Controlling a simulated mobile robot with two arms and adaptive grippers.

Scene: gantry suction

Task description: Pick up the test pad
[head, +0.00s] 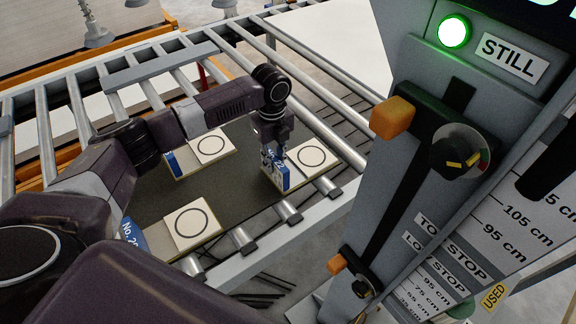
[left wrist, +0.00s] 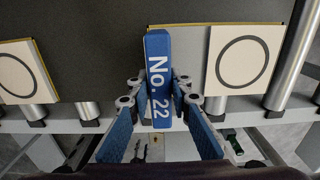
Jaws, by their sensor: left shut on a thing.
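The test pad is a flat board with a cream square bearing a black ring (head: 312,156) and a raised blue block labelled No. 22 (left wrist: 158,75). It lies on the dark mat at the near edge of the roller conveyor. My left gripper (head: 273,150) reaches down over the blue block. In the left wrist view, its two blue-padded fingers (left wrist: 158,95) are on either side of the block and shut on it. I cannot tell whether the pad is clear of the mat. My right gripper is not in view.
Two similar ringed pads lie on the dark mat, one at the back left (head: 211,146) and one at the front (head: 192,225). Conveyor rollers (head: 46,145) surround the mat. A tall grey column (head: 415,75) with a lit green lamp, sign STILL and orange-knobbed stops stands close at right.

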